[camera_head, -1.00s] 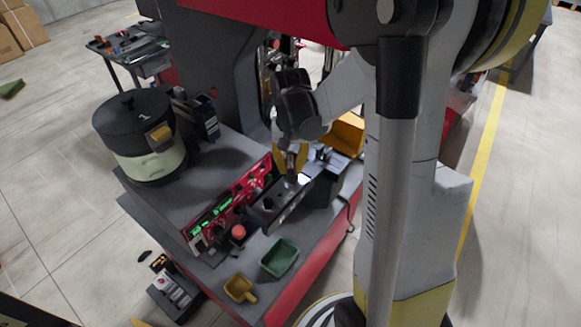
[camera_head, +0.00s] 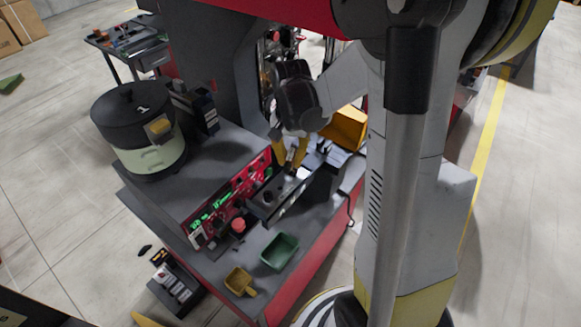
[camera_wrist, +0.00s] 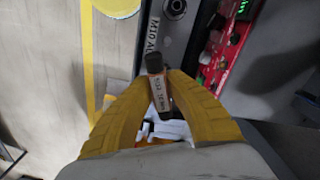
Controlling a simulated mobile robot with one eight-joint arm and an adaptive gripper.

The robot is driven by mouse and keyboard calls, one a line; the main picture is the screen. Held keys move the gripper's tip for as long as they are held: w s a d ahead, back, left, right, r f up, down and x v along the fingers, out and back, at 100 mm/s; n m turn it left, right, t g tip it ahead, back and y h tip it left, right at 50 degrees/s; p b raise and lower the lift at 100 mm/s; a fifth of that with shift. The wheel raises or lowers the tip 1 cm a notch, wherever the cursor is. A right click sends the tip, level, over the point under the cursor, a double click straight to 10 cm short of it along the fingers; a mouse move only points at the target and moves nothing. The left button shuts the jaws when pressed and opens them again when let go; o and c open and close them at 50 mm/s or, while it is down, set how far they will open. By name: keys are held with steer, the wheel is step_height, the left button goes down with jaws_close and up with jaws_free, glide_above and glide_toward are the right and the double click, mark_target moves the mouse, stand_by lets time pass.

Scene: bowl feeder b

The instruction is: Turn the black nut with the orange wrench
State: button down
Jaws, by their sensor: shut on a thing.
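My gripper (camera_wrist: 160,98) has yellow fingers closed on a small orange-brown piece with printed letters, which I take to be the orange wrench (camera_wrist: 162,100). A black end (camera_wrist: 154,63) sticks out beyond the fingertips; I cannot tell whether it is the wrench's head or the black nut. In the head view my gripper (camera_head: 290,158) is over the far end of a dark grey fixture (camera_head: 293,201) on the bench. A dark round spot shows on the fixture's top. I cannot make out the black nut for certain.
A red panel (camera_head: 216,204) with green displays lies along the fixture's left. A green bin (camera_head: 280,251) and a small yellow bin (camera_head: 239,281) stand in front. A black-lidded pot (camera_head: 138,128) is at the left. A yellow bin (camera_head: 346,128) is behind the gripper.

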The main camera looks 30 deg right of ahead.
steer(key=shift+r, duration=0.1)
steer(key=shift+r+p, duration=1.7)
steer(key=shift+r, duration=0.75)
